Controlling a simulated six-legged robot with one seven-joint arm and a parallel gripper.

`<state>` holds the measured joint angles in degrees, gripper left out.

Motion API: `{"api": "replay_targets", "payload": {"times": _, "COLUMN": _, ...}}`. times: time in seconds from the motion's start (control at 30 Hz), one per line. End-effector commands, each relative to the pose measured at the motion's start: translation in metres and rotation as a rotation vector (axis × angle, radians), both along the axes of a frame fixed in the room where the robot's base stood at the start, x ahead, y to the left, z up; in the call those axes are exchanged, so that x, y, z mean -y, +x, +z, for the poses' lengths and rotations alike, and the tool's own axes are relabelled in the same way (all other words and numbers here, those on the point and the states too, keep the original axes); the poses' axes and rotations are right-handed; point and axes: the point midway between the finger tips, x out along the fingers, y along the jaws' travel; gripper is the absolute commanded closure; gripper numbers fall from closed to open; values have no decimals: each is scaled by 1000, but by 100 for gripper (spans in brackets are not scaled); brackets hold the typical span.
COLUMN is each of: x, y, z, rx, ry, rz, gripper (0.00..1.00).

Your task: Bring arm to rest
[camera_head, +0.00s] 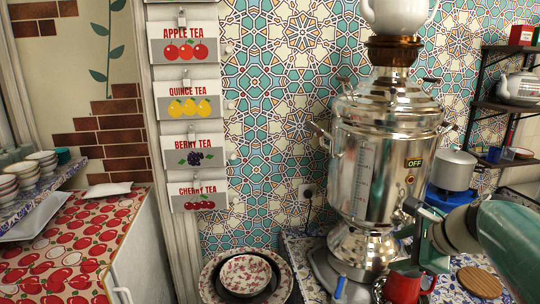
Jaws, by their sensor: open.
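My arm comes in from the right edge. My gripper (418,232) is at the lower right, close in front of the right side of the silver samovar (375,180). It looks open, with nothing seen held in it; I cannot tell whether it touches the samovar. The samovar stands upright and carries a small "OFF" label. A white teapot (398,14) sits on top of it, cut off by the upper edge. A red mug (403,288) stands below my gripper at the samovar's foot. The mug's contents are not clear.
Stacked plates with a floral bowl (246,275) lie left of the samovar. A wooden coaster (479,282) and a blue stove with a grey pot (452,170) are on the right. A shelf (505,108) holds another teapot (518,88). Tea signs (187,100) hang on the left.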

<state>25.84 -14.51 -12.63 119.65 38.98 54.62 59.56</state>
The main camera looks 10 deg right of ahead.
Motion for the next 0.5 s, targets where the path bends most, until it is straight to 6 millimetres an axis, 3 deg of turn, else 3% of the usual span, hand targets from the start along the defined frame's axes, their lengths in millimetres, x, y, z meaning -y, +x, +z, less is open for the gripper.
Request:
{"api": "replay_targets", "payload": {"times": 0.03, "x": -36, "y": -9, "z": -4, "rx": 1, "ry": -124, "rz": 171, "gripper": 45}}
{"api": "replay_targets", "payload": {"times": 0.2, "x": -123, "y": -54, "z": -28, "rx": 16, "ry": -587, "rz": 774, "gripper": 45}}
{"api": "replay_targets", "payload": {"times": 0.33, "x": -163, "y": -91, "z": -48, "rx": 44, "ry": -928, "rz": 1210, "gripper": 45}}
{"api": "replay_targets", "payload": {"times": 0.5, "x": -182, "y": -119, "z": -63, "rx": 66, "ry": -1220, "rz": 1566, "gripper": 45}}
